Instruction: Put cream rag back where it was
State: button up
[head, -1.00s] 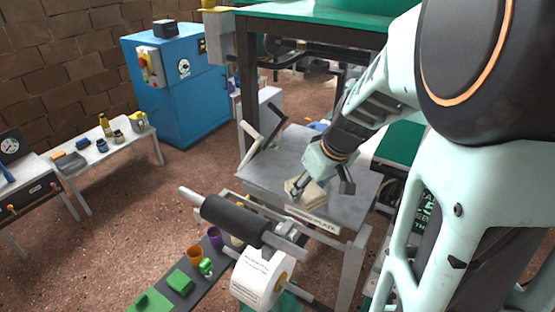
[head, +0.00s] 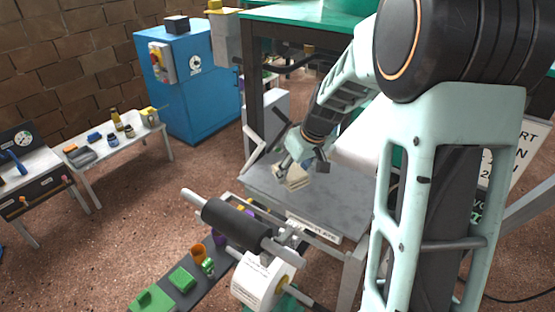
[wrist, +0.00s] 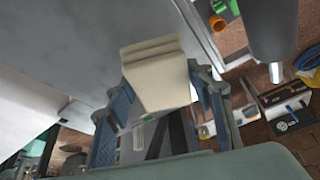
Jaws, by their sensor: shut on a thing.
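The cream rag (head: 292,177) is a folded, layered cloth. My gripper (head: 300,166) is shut on it, over the grey metal table (head: 345,208) in the head view. In the wrist view the rag (wrist: 158,75) sits between the two fingers of my gripper (wrist: 160,90), with its folded edge facing away. The rag looks close above the table top; I cannot tell whether it touches. The far finger is partly hidden by the wrist in the head view.
A dark roller (head: 237,224) and a paper roll (head: 262,280) stand at the table's near left edge. A blue cabinet (head: 190,90) and a white bench (head: 120,145) are at the left. The table's right part is bare.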

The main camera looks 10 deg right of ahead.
jog(key=w, duration=0.2)
jog(key=w+a, duration=0.1)
jog(key=w, duration=0.1)
jog(key=w+a+p, duration=0.1)
jog(key=w, duration=0.1)
jog(key=shift+w+a, duration=0.15)
jog(key=shift+a, duration=0.1)
jog(key=shift+f+p, duration=0.45)
jog(key=shift+f, duration=1.3)
jog(key=shift+f, duration=0.25)
jog(key=o, duration=1.2)
jog(key=shift+r, duration=0.1)
jog(key=shift+r, duration=0.25)
jog(key=b+v, duration=0.1)
jog(key=v, duration=1)
jog(key=shift+r, duration=0.4)
